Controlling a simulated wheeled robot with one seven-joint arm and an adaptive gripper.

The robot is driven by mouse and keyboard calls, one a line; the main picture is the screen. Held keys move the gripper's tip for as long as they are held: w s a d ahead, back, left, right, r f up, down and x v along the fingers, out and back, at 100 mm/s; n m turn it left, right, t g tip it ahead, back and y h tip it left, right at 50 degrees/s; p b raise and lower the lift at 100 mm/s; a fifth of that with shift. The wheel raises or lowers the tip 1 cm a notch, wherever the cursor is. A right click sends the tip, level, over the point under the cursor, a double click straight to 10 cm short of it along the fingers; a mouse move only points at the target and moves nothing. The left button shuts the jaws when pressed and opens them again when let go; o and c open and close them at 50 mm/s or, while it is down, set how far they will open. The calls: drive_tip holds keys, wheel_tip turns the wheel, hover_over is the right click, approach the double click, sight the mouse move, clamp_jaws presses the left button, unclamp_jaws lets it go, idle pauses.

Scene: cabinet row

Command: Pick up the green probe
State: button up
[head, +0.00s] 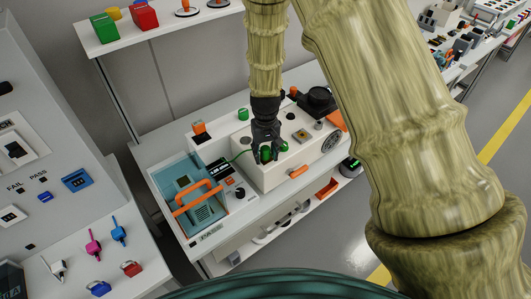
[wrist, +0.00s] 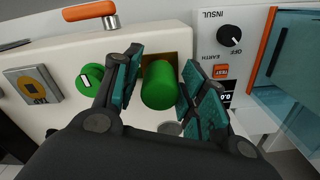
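The green probe (wrist: 158,86) shows as a green cylinder between the two fingers of my gripper (wrist: 163,72) in the wrist view. It sits at a square brown-lined recess in the white case. A thin gap shows between the probe and the left finger; the right finger is very close to its side. In the head view my gripper (head: 266,158) points down over the white case, its fingers on either side of the green probe (head: 265,153). The probe's lower end is hidden. A green cable runs left from it.
A green knob (wrist: 90,78) is beside the left finger. The white case (head: 305,163) has an orange handle (wrist: 89,11). A blue tester (head: 194,199) with an orange handle stands left. A shelf (head: 117,42) with green and red boxes is behind.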

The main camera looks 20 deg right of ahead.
clamp_jaws()
drive_tip(key=shift+r, duration=0.15)
